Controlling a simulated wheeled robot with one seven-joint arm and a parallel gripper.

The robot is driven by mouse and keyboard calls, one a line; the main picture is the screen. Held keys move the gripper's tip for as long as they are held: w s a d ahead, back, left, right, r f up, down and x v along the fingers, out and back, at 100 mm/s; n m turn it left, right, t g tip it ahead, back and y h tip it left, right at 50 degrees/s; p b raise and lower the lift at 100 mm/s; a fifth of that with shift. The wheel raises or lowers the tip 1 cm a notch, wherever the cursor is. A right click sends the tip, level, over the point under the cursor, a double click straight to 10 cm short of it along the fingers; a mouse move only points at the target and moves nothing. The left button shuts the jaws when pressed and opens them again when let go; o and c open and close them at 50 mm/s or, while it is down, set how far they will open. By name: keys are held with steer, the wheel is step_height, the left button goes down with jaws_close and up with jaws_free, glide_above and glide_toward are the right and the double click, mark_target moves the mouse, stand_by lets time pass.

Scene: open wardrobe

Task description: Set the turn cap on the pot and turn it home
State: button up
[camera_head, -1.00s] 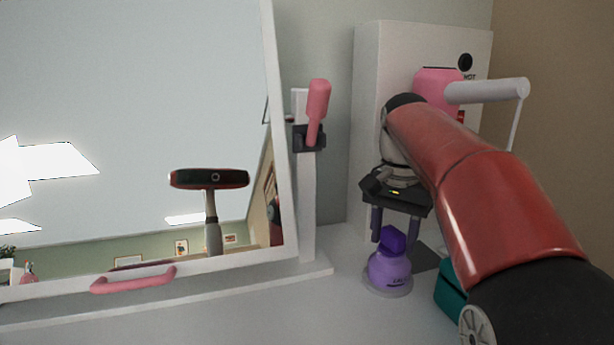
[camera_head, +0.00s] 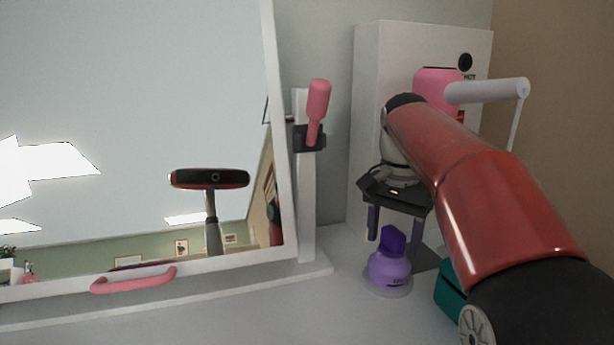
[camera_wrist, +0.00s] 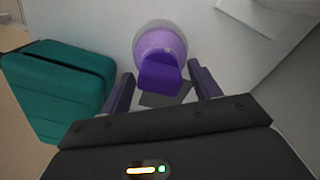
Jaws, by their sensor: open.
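The pot (camera_head: 388,270) is a round light-purple body on a pale grey base, standing on the white counter. It also shows in the wrist view (camera_wrist: 158,43). A dark-purple upright cap (camera_head: 392,239) sits on top of it; the wrist view shows the cap (camera_wrist: 160,73) as a flat-sided block. Whether it is fully seated cannot be told. My gripper (camera_head: 394,236) is open and points down over the pot. In the wrist view its fingers (camera_wrist: 160,80) stand on both sides of the cap, with gaps showing.
A teal box (camera_head: 451,289) stands right of the pot, partly behind my arm. A dark flat patch (camera_head: 427,259) lies behind the pot. A tilted mirror (camera_head: 130,120) with a pink handle stands left. A white cabinet (camera_head: 367,120) with a pink container (camera_head: 437,86) is behind.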

steer(key=n, duration=1.3)
steer(key=shift+n, duration=0.4)
steer(key=n, duration=0.3)
